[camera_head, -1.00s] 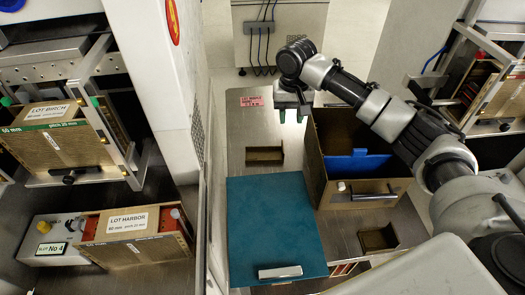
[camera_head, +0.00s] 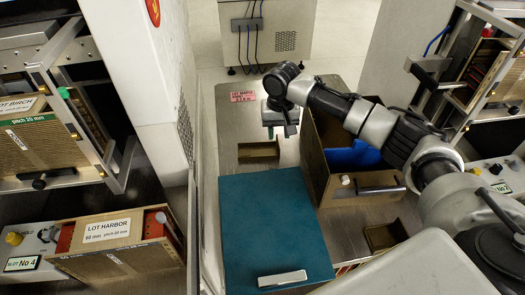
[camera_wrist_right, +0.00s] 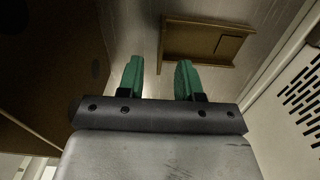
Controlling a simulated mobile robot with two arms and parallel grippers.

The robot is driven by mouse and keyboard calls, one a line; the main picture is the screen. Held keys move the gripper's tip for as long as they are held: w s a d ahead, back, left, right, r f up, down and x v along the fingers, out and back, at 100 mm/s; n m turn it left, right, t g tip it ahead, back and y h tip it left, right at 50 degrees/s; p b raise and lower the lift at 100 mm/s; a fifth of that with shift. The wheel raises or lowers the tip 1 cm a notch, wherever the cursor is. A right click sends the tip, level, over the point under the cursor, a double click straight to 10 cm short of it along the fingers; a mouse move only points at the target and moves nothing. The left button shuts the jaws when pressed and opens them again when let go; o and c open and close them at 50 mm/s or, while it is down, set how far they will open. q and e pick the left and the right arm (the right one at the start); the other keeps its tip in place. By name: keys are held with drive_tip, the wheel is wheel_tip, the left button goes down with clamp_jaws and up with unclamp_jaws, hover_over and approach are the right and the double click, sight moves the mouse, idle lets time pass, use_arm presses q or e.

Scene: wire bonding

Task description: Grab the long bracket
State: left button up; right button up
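A short-walled brown bracket (camera_head: 258,151) lies on the grey metal table. It also shows in the right wrist view, above and right of the fingers (camera_wrist_right: 212,42). A second brown bracket (camera_head: 385,237) lies at the table's right, below the brown box; I cannot tell for sure which is the long one. My right gripper (camera_head: 283,131) is above the table, just right of and beyond the first bracket, apart from it. In the right wrist view its green fingers (camera_wrist_right: 160,80) are apart with nothing between them. My left gripper is not in view.
A brown open box (camera_head: 372,192) with a blue piece inside stands right of the bracket. A teal panel (camera_head: 270,215) with a silver handle (camera_head: 282,279) lies nearer. A white machine column (camera_head: 140,70) borders the left. A red-white label (camera_head: 243,96) lies beyond.

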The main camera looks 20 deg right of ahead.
sight(278, 141)
drive_tip(key=f, duration=0.4)
drive_tip(key=shift+s+a+f, duration=0.1)
drive_tip(key=shift+s+f, duration=0.1)
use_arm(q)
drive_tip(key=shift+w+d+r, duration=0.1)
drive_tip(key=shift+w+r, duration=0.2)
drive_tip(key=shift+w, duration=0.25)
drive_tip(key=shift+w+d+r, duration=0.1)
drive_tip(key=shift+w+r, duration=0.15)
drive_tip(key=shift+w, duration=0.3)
use_arm(e)
drive_tip(key=shift+c, duration=0.4)
clamp_jaws()
drive_tip(key=shift+r, duration=0.1)
